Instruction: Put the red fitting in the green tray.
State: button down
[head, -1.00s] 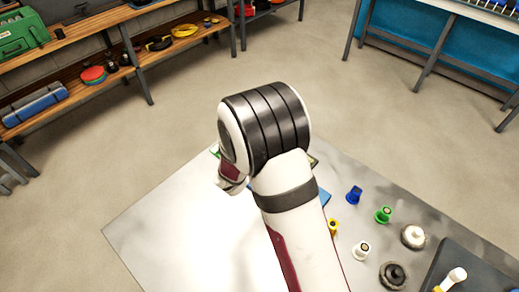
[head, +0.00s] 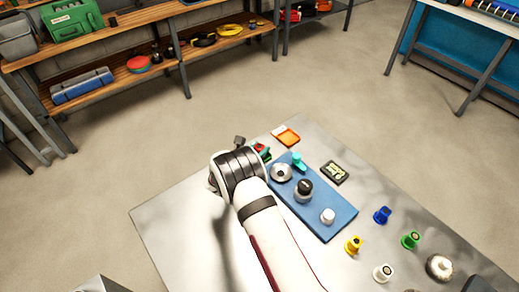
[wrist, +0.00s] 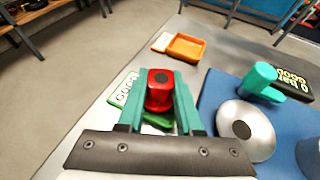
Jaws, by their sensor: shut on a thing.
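The red fitting (wrist: 160,88) is held between the teal fingers of my gripper (wrist: 158,84) in the wrist view. In the head view a bit of the red fitting (head: 260,147) shows just past my wrist. The green tray (wrist: 154,120) lies below the fitting, mostly hidden by the fingers and the fitting. A green and white label (wrist: 125,92) shows at its left. I cannot tell whether the fitting touches the tray floor or hangs above it.
An orange tray (head: 288,137) lies at the table's far corner. A blue mat (head: 320,199) to the right carries a metal disc (head: 281,173), a teal piece (head: 298,160), a black-topped part (head: 303,190) and a white cylinder (head: 327,216). Several coloured fittings stand farther right.

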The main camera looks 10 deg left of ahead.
jog(key=shift+f, duration=0.3)
jog(key=c, duration=0.6)
grip_release()
